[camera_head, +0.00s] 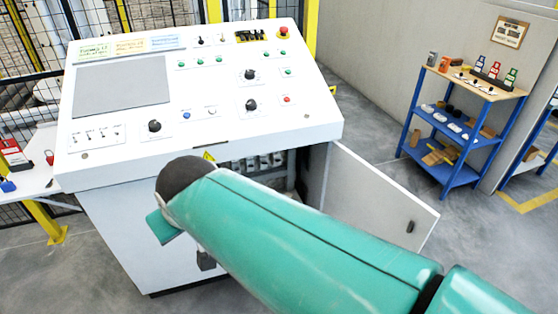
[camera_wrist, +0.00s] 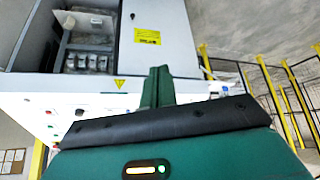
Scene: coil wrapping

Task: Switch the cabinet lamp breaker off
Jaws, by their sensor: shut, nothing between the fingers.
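The white control cabinet (camera_head: 120,215) stands in front of me with its sloped panel on top. Its lower compartment is open, and a row of breakers (camera_head: 262,162) shows inside, partly hidden by my green arm. The breakers also show at upper left in the wrist view (camera_wrist: 86,62). Labels and lever positions are too small to read, so I cannot tell which is the lamp breaker. My gripper (camera_wrist: 157,74) is shut and empty, to the right of the breakers in the wrist view and apart from them. In the head view my arm hides most of it.
The open cabinet door (camera_head: 375,205) swings out to the right, near my arm. A blue shelf cart (camera_head: 465,120) stands by the wall at right. A white side table (camera_head: 30,180) with red padlocks is at left. Yellow-posted fencing is behind. Grey floor is free between cabinet and cart.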

